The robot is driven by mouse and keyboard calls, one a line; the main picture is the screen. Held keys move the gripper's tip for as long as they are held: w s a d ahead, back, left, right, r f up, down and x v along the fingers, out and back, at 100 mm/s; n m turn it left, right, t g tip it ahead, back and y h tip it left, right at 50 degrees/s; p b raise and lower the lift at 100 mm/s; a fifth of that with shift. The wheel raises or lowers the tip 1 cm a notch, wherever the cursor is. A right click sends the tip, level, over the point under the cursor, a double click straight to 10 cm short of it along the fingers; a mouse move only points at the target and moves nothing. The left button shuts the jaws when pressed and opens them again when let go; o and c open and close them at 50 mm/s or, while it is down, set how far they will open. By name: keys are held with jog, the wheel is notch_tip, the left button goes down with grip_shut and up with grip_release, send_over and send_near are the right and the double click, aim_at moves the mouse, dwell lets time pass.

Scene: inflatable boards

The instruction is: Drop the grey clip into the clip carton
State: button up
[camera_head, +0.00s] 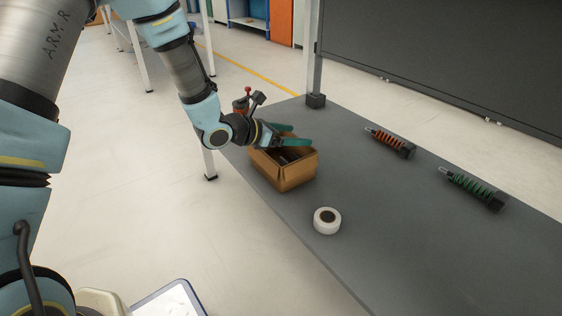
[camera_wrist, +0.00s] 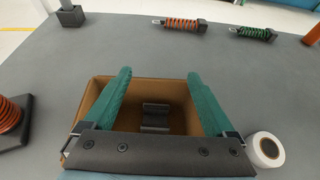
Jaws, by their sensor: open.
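The clip carton (camera_head: 292,176) is an open brown cardboard box near the left edge of the grey table. In the wrist view its wall (camera_wrist: 98,100) surrounds a dark grey piece (camera_wrist: 156,117), which looks like the grey clip, lying inside on the carton floor. My gripper (camera_head: 292,135) is over the carton with its two green fingers spread apart. In the wrist view the open gripper (camera_wrist: 160,80) has nothing between its fingertips, and the clip shows below, between the fingers. The near part of the carton is hidden by my gripper.
A white tape roll (camera_head: 327,220) lies near the carton. An orange coil (camera_head: 390,142) and a green coil (camera_head: 473,187) lie farther right on the table (camera_head: 400,240). An orange-and-black item (camera_wrist: 12,118) stands left of the carton in the wrist view. The table's middle is clear.

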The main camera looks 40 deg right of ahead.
jog(key=p+v, duration=0.3)
jog(key=v, duration=0.8)
jog(key=shift+p, duration=0.3)
jog(key=shift+d, duration=0.1)
